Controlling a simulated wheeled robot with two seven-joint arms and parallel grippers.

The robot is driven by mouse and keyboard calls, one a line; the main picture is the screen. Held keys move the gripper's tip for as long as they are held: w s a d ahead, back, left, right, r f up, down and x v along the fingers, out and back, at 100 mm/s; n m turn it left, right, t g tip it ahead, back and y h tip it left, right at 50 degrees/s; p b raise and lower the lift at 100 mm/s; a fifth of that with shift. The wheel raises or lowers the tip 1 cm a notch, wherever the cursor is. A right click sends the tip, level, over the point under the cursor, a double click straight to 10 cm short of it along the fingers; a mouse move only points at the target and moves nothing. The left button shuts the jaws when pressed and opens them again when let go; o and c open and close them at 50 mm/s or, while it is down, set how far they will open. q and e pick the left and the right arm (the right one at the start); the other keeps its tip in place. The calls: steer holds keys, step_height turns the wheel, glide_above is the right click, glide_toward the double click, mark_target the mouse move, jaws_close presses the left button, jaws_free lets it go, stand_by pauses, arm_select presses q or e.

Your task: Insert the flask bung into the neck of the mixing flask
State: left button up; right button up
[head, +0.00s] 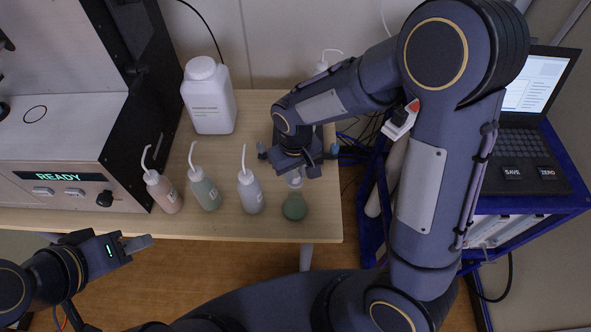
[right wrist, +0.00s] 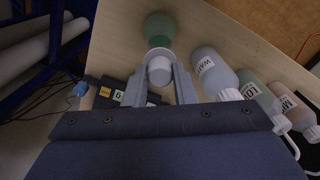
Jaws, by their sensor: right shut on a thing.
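The mixing flask (head: 295,207), a round flask with green contents, stands near the front right of the wooden bench. It also shows at the top of the right wrist view (right wrist: 159,27). My right gripper (head: 294,172) is over the flask, pointing down. In the right wrist view its fingers are shut on the white flask bung (right wrist: 159,71). The bung appears in line with the flask neck; I cannot tell whether it touches or enters it. In the head view the gripper mostly hides the bung. My left gripper (head: 137,243) is in front of the bench, away from the flask; its finger gap is unclear.
Several wash bottles stand left of the flask, the nearest white (head: 250,191), with green (head: 204,190) and pinkish (head: 162,190) ones beyond. A large white bottle (head: 209,97) stands behind. The analyser (head: 60,175) is left; a blue-framed cart with a laptop (head: 520,150) is right.

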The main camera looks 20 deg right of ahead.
mark_target(295, 186)
steer(key=shift+f, duration=0.2)
steer(key=shift+f+b, duration=1.9)
steer(key=shift+f, duration=0.05)
steer(key=shift+f+b, duration=0.4)
steer(key=shift+b, duration=0.1)
steer(key=shift+f+b, duration=0.65)
steer(key=shift+f, duration=0.05)
steer(key=o, duration=1)
